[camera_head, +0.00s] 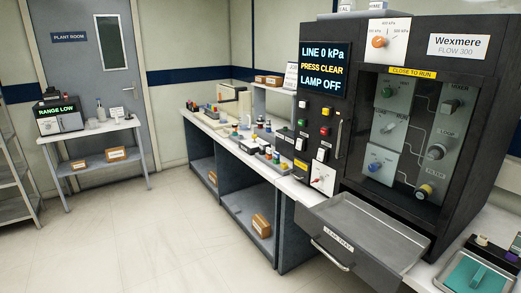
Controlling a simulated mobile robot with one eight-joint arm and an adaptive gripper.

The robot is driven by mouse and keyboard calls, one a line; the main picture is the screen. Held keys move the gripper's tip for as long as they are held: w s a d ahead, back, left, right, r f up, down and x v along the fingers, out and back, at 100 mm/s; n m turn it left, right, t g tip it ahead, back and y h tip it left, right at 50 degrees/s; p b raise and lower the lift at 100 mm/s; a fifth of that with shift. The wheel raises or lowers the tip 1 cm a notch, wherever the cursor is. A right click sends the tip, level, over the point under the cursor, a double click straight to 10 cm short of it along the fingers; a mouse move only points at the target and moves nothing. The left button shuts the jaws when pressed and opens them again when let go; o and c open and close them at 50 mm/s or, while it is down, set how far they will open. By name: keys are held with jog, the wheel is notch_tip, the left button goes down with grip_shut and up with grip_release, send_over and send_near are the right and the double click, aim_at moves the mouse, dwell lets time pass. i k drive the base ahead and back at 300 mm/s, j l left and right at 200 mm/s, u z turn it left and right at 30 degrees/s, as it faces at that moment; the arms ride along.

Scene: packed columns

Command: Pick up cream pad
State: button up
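No part of my gripper shows in this view. I cannot tell for sure which thing is the cream pad. A small cream-coloured piece (482,240) shows at the lower right, on a dark holder beside the teal tray (478,274). It is too small to make out its shape. A larger cream block (235,98) stands far along the bench.
A black Wexmere machine (449,90) stands on the bench. Its metal drawer (365,228) is pulled out over the bench's front edge. Small bottles and parts crowd the bench (240,140) beyond. A side table (94,130) stands at the far left. The floor (150,230) is clear.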

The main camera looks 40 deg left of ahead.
aim_at(225, 132)
jog(key=u, duration=1.7)
jog(key=i+j+u, duration=0.4)
jog(key=i, duration=0.4)
jog(key=i+u, duration=0.4)
jog(key=i, duration=2.6)
jog(key=i+j+z, duration=0.1)
jog(key=i+z, duration=0.35)
jog(key=i+j+z, duration=0.25)
jog(key=i+z, duration=0.15)
jog(key=i+j+z, duration=0.85)
jog(key=j, duration=0.15)
jog(key=i+j+z, duration=0.25)
jog(key=j+z, duration=0.2)
jog(key=j, duration=0.15)
jog(key=i+j+z, duration=0.15)
jog(key=j+z, duration=0.25)
jog(key=j, duration=0.3)
jog(key=i+l, duration=0.1)
jog(key=i, duration=0.2)
